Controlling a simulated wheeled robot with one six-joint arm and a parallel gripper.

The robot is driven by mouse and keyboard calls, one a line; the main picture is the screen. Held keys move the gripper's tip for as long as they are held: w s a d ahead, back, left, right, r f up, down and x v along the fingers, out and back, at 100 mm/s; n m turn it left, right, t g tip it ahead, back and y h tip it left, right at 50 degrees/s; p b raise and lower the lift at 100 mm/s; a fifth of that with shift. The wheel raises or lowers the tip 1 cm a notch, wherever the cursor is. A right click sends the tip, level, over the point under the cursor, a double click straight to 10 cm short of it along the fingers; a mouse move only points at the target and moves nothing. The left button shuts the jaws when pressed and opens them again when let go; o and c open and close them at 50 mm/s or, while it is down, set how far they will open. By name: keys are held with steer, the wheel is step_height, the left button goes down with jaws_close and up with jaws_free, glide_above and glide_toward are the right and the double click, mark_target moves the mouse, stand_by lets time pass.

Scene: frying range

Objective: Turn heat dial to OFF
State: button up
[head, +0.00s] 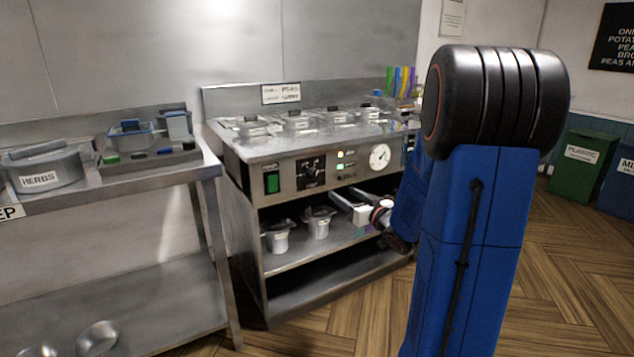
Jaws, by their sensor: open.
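The range's front panel (287,191) carries a black square plate (311,173) with pale markings, which seems to be the heat dial. Its setting is too small to read. My gripper (346,206) is open and empty, in front of the range, below and to the right of this plate and apart from it. My blue arm covers the right end of the range.
A green switch (272,182), small lamps (341,155) and a round white gauge (379,157) share the panel. Lidded pans (297,122) sit on top, and pots (318,223) stand on the shelf below. A steel table with a HERBS pot (42,168) stands left.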

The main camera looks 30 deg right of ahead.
mark_target(315, 176)
steer(key=w, duration=1.1)
steer(key=w+a, duration=0.1)
steer(key=w, duration=0.5)
steer(key=shift+w, duration=0.15)
steer(key=c, duration=1)
